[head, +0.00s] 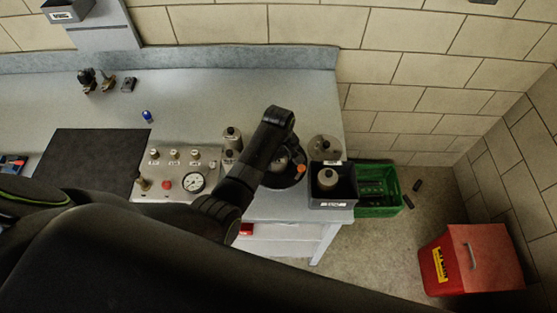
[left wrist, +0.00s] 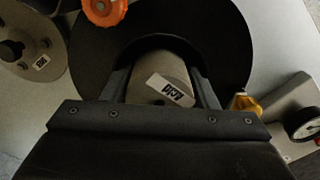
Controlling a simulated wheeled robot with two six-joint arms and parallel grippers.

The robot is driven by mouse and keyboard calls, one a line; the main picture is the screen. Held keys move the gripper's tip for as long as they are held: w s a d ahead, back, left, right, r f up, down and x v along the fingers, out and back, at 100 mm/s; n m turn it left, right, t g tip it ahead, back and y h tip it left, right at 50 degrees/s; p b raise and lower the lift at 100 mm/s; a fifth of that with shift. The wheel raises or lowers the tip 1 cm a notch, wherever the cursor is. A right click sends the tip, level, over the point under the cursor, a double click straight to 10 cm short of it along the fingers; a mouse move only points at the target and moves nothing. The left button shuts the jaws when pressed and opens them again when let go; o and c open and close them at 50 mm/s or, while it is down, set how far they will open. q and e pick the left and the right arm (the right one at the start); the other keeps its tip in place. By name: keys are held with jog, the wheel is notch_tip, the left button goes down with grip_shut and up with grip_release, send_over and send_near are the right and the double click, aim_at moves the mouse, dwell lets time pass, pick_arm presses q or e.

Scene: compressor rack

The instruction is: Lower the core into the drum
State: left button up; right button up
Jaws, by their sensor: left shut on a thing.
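The core (left wrist: 165,72) is a grey cylinder with a white label on its end. My left gripper (left wrist: 163,84) is shut on it, with one finger on each side. The drum (left wrist: 228,45) is a wide, round black thing with an orange knob at its edge; in the left wrist view the core stands in front of its dark middle. In the head view my left gripper (head: 281,155) is over the drum (head: 285,184), and my arm hides much of both. I cannot tell how deep the core is in the drum. My right gripper is not in view.
A gauge panel (head: 175,188) stands left of the drum. A grey flanged part (head: 324,148) and a dark bin (head: 333,200) holding a cylinder are close on the right. Below are a green crate (head: 378,211) and a red box (head: 470,258).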

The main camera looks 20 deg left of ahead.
pick_arm(q)
jog(key=shift+f, duration=0.2)
dwell(0.3)
jog(key=shift+r, duration=0.15)
dwell(0.4)
jog(key=shift+f, duration=0.2)
jog(key=shift+r, duration=0.25)
dwell(0.4)
jog(key=shift+f+b, duration=0.3)
jog(key=shift+f, duration=0.1)
jog(key=shift+r, duration=0.3)
jog(key=shift+f, duration=0.15)
dwell(0.3)
